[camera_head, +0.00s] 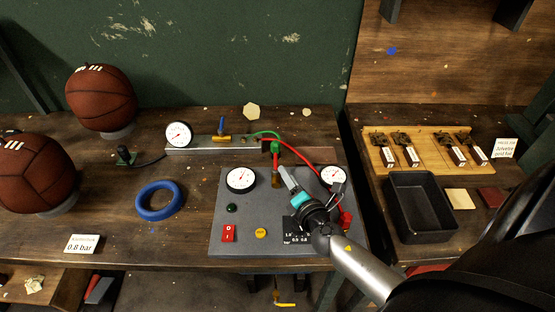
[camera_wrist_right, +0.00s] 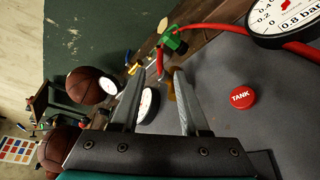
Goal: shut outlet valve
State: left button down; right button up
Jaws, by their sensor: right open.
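Several valves show in the head view, and I cannot read which is the outlet. A brass valve with a blue handle (camera_head: 221,136) sits on the grey rail at the back. A green-topped fitting (camera_head: 275,147) sits at the panel's back edge; it also shows in the wrist view (camera_wrist_right: 175,42). A brass fitting (camera_head: 276,181) stands on the grey panel (camera_head: 222,205), just left of my right gripper (camera_head: 284,172). A yellow-handled valve (camera_head: 284,304) hangs below the bench. My right gripper is open and empty above the panel; its parted fingers show in the wrist view (camera_wrist_right: 160,75). My left gripper is not in view.
Dial gauges (camera_head: 242,179) and a red TANK button (camera_wrist_right: 242,97) are on the panel. A red hose (camera_head: 303,156) curves close behind my right gripper. A blue ring (camera_head: 158,201) and basketballs (camera_head: 101,98) lie left. A black tray (camera_head: 419,207) stands right.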

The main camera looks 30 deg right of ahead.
aim_at(276, 162)
jog(key=b+x, duration=0.1)
jog(key=x, duration=0.8)
jog(key=shift+d+b, duration=0.1)
jog(key=shift+b, duration=0.25)
jog(key=shift+w, duration=0.1)
jog(key=shift+c, duration=0.4)
grip_shut()
